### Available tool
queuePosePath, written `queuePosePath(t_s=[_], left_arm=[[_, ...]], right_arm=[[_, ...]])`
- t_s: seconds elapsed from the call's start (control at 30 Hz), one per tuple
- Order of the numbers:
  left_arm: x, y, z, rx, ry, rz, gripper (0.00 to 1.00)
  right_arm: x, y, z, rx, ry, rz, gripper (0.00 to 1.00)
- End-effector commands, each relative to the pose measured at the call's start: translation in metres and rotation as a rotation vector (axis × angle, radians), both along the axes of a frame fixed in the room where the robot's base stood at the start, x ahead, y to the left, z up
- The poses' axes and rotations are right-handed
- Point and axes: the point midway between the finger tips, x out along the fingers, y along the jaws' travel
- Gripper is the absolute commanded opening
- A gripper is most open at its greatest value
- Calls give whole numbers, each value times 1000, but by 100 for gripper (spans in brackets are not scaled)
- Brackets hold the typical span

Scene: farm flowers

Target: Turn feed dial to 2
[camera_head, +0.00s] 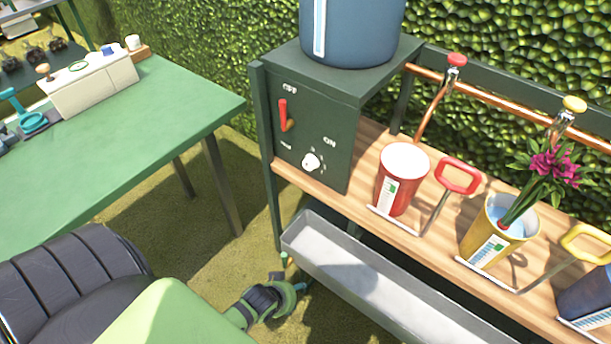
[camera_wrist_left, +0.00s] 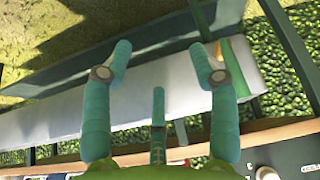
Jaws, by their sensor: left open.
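The feed dial (camera_head: 311,162) is a white round knob low on the front of the dark green control box (camera_head: 335,130), with small marks around it. Its exact setting is too small to read. A red lever (camera_head: 285,115) sits above it, between the OFF and ON labels. My left gripper (camera_head: 291,273) is low in front of the stand, below the dial and near the left end of the grey trough. In the left wrist view my left gripper (camera_wrist_left: 163,65) has its teal fingers spread and empty. My right gripper is not in view.
The grey metal trough (camera_head: 330,255) runs under the wooden shelf (camera_head: 350,200). A red cup (camera_head: 390,195) and a yellow cup with flowers (camera_head: 483,240) stand on the shelf. A green table (camera_head: 150,110) is at left. Grass between table and stand is clear.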

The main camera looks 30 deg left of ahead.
Motion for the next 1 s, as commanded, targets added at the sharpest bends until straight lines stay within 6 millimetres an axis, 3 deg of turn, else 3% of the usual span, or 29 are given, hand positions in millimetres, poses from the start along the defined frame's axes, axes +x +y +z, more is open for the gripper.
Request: queuePosePath(t_s=[0.27,0.4,0.6,0.8,1.0], left_arm=[[52,10,58,-49,-171,84,60],[91,30,85,-134,-349,191,60],[131,58,115,-262,-568,297,60],[164,91,154,-436,-811,379,60],[181,115,193,-597,-998,409,60]], right_arm=[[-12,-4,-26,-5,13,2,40],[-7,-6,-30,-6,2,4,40],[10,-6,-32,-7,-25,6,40],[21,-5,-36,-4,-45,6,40],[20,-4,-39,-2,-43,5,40]])
